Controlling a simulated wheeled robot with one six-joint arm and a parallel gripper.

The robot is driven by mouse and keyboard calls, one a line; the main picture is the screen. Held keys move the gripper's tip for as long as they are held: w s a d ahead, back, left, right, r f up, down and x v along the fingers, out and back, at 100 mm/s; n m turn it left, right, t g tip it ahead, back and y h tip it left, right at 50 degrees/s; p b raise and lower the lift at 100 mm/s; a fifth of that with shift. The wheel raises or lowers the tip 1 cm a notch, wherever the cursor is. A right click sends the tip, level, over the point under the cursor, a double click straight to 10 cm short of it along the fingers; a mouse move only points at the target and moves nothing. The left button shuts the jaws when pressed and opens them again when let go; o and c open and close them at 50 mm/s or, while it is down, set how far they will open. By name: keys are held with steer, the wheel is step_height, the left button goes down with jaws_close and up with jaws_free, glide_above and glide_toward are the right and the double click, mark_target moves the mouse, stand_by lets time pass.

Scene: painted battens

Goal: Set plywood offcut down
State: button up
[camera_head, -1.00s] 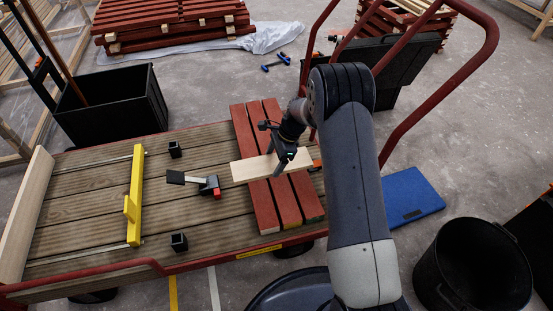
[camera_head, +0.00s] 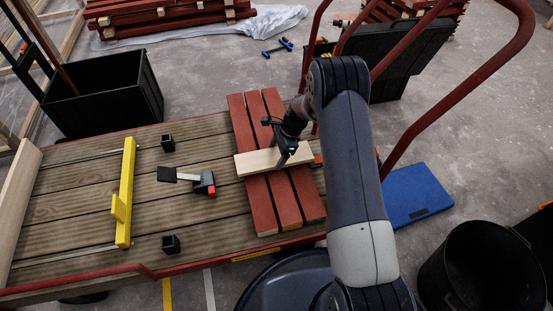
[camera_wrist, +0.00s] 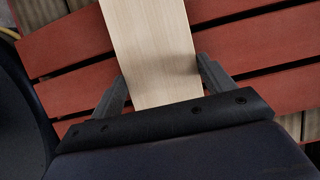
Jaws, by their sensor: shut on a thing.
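The plywood offcut (camera_head: 256,163) is a pale, flat rectangular board. It lies crosswise over several red painted battens (camera_head: 255,198) in the head view. I cannot tell whether it touches them or hangs just above. My gripper (camera_head: 283,158) is shut on the offcut near its right half, coming from above. In the wrist view, the fingers of my gripper (camera_wrist: 162,86) stand at the two long edges of the offcut (camera_wrist: 150,40), with red battens (camera_wrist: 68,45) beneath. The offcut's near end is hidden behind the gripper body there.
The battens lie on a slatted wooden trolley deck (camera_head: 80,180). Left of them are a clamp-like tool (camera_head: 190,178), small black blocks (camera_head: 168,143) and a yellow bar (camera_head: 126,190). The red trolley handle (camera_head: 455,80) rises at right. A black bucket (camera_head: 480,270) stands on the floor.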

step_height(320, 180, down, 2)
steer(key=shift+f, duration=0.15)
steer(key=o, duration=0.7)
steer(key=shift+f, duration=0.1)
steer(key=o, duration=0.4)
steer(key=shift+o, duration=0.2)
steer(key=shift+p+v, duration=1.3)
steer(key=shift+v, duration=2.6)
